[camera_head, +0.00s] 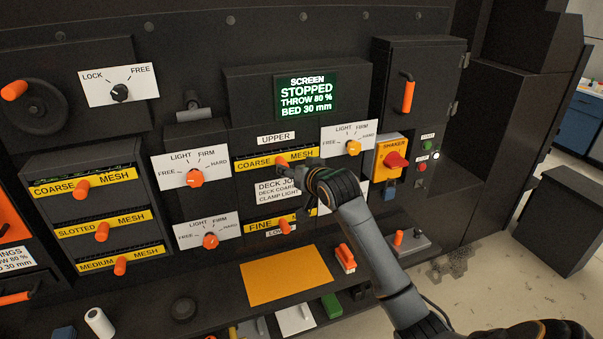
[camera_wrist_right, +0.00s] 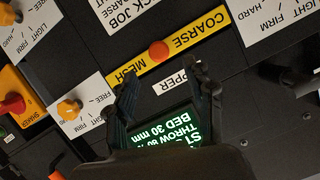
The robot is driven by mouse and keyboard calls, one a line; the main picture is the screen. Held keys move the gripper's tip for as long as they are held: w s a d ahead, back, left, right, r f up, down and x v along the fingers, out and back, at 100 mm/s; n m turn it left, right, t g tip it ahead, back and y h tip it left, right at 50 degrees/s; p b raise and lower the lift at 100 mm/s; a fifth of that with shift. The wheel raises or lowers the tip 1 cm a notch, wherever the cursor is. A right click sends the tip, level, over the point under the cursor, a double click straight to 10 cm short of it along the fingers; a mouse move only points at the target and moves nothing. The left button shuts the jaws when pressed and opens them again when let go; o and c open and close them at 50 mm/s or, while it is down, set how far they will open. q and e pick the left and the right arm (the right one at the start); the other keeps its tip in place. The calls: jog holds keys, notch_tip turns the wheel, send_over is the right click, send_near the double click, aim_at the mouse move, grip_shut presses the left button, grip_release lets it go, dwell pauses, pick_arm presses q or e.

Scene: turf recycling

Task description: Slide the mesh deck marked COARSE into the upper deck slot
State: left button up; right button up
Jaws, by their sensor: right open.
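A yellow front marked COARSE MESH (camera_head: 252,163) with an orange knob sits under the UPPER label and looks about flush with the panel. In the wrist view the same COARSE front (camera_wrist_right: 197,32) shows upside down with its round orange knob (camera_wrist_right: 158,50). My right gripper (camera_head: 283,170) is in front of this front, partly covering its lower right. In the wrist view my right gripper (camera_wrist_right: 163,72) is open and empty, its fingers spread, with the knob just beyond the tips. My left gripper is not in view.
A rack at left holds fronts marked COARSE (camera_head: 60,188), SLOTTED (camera_head: 75,231) and MEDIUM (camera_head: 98,266). A FINE front (camera_head: 260,226) sits below the upper slot. Clamp dials (camera_head: 195,178) flank the slots. An orange sheet (camera_head: 286,275) lies on the ledge.

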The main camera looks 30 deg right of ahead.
jog(key=v, duration=0.5)
jog(key=shift+w+f, duration=0.1)
dwell(0.4)
jog(key=s+a+f+n+g+b, duration=0.1)
jog(key=s+f+g+b, duration=0.2)
jog(key=f, duration=1.7)
jog(key=s+a+f+n+g+b, duration=0.1)
jog(key=s+a+f+g+b, duration=0.15)
jog(key=f, duration=1.85)
jog(key=s+a+f+n+g+y+b, duration=0.1)
jog(key=s+a+f+b, duration=0.1)
jog(key=s+f, duration=0.75)
jog(key=s+a+f+n+g+b, duration=0.15)
jog(key=s+f, duration=0.45)
jog(key=f, duration=0.6)
jog(key=s+a+f+n+g+b, duration=0.1)
jog(key=s+a+f, duration=0.1)
jog(key=s+f, duration=0.4)
jog(key=s+a+f+n+g+b, duration=0.1)
jog(key=s+f, duration=0.5)
jog(key=s, duration=0.9)
jog(key=s+a+f+n+g+y+b, duration=0.1)
jog(key=s+a+f, duration=0.4)
jog(key=s, duration=0.6)
jog(key=shift+s+a+f+g+b, duration=0.25)
jog(key=shift+f+g+b, duration=0.35)
jog(key=shift+g, duration=0.3)
